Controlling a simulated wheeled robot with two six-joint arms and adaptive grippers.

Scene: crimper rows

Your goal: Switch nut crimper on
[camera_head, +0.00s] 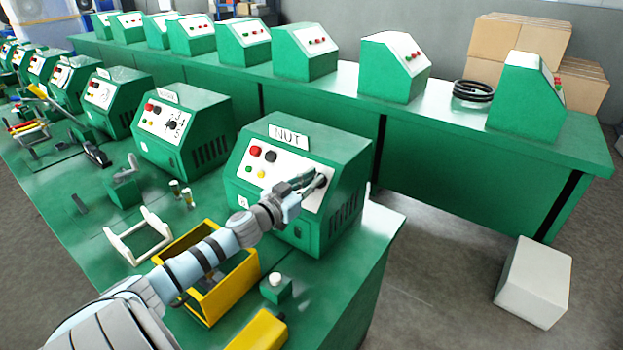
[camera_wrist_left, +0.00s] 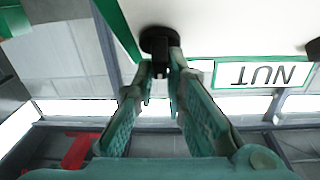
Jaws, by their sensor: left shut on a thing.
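The nut crimper (camera_head: 270,220) is a green box with a white sloped front panel and a NUT label (camera_head: 288,137) on top. Its panel has a red button (camera_head: 255,151), a black button, and smaller green and yellow ones. My left gripper (camera_head: 314,180) is at the right side of that panel. In the left wrist view its fingertips (camera_wrist_left: 161,75) are closed on a round black knob (camera_wrist_left: 158,42) on the white panel. In the head view the fingers partly hide the knob. My right gripper is not in either view.
A yellow bin (camera_head: 208,300) stands in front of the crimper, under my left arm. A white frame stand (camera_head: 138,237) and a small green block with a white knob (camera_head: 276,290) are nearby. More green machines (camera_head: 180,130) line the bench to the left.

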